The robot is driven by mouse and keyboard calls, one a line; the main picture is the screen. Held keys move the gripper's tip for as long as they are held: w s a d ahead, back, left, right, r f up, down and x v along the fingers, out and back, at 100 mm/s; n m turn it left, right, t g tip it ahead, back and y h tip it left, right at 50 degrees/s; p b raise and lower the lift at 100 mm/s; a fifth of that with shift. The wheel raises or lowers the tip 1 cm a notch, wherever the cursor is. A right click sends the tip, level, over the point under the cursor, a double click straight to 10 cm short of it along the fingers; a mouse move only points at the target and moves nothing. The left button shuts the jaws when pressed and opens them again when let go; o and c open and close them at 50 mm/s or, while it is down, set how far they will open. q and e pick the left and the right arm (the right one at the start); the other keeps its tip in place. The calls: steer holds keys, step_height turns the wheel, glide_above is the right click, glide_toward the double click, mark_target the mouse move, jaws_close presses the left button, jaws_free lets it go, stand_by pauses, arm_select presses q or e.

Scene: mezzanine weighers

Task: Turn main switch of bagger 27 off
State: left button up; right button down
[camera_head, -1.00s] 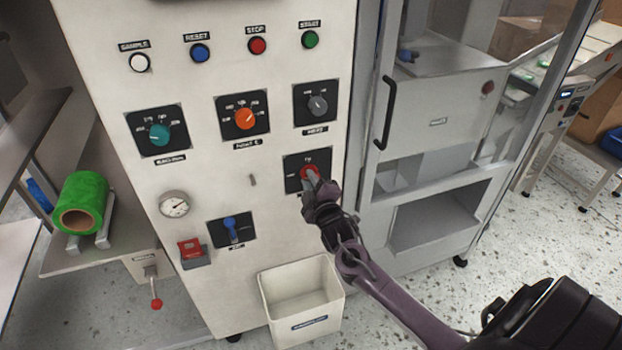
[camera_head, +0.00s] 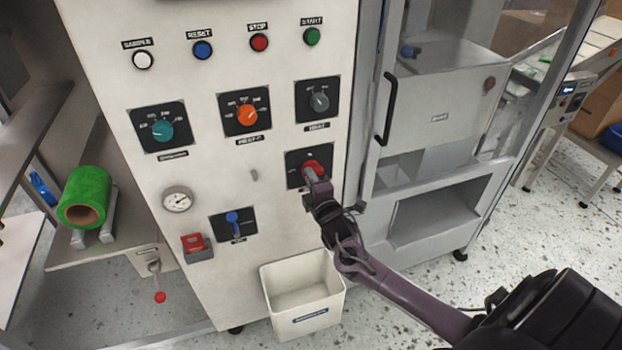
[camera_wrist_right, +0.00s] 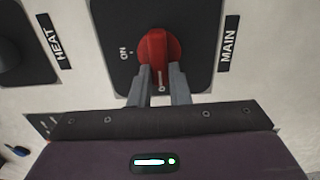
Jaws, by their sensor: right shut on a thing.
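The main switch, a red rotary knob (camera_head: 312,168) on a black square plate (camera_head: 295,157), sits at the lower right of the white cabinet front. In the right wrist view the red knob (camera_wrist_right: 156,48) stands beside the label MAIN, with ON printed on the plate to its left. My right gripper (camera_head: 314,178) has its two grey fingers on either side of the knob's handle and is shut on it. The gripper (camera_wrist_right: 158,88) hides part of the plate. My left gripper is not in view.
An orange knob (camera_head: 245,114), a teal knob (camera_head: 162,131) and a grey HEAT knob (camera_head: 320,101) are above. A blue lever (camera_head: 233,222) and red box (camera_head: 194,245) sit lower left. A white bin (camera_head: 302,299) stands below. A glazed door with black handle (camera_head: 386,110) is right.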

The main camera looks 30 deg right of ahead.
steer(key=c, duration=1.4)
jaws_free()
steer(key=shift+o, duration=0.2)
steer(key=b+v, duration=0.1)
steer(key=v, duration=0.6)
steer(key=shift+s, duration=0.4)
